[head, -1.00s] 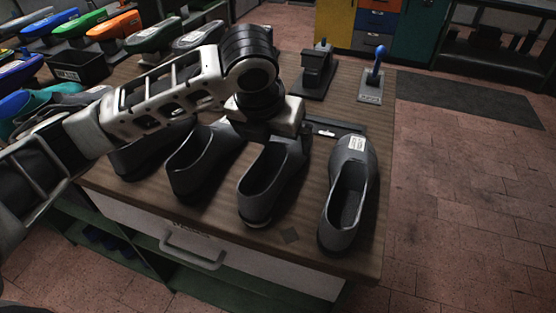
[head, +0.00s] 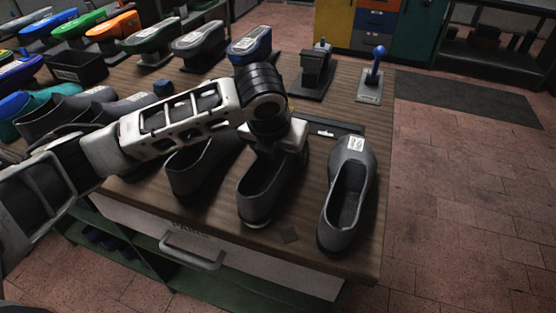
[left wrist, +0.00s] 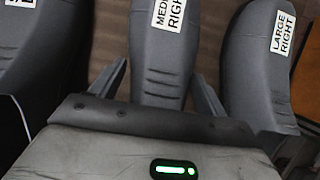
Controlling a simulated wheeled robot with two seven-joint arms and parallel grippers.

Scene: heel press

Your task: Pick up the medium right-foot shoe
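The medium right-foot shoe (head: 258,197) is grey and stands on the bench under my left gripper (head: 277,143). In the left wrist view its toe end (left wrist: 162,60) carries a white label, cut off, reading "MEDI… RIGHT". The two fingers of my left gripper (left wrist: 158,88) are spread on either side of this shoe, with small gaps between fingers and shoe. The palm hides part of the shoe. My right gripper is not in view.
The grey large right-foot shoe (head: 347,195) stands to the right, and it shows close to the right finger in the left wrist view (left wrist: 255,65). Another grey shoe (head: 188,172) is to the left. A black press-like stand (head: 317,70) and a blue-knobbed lever (head: 372,75) stand behind.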

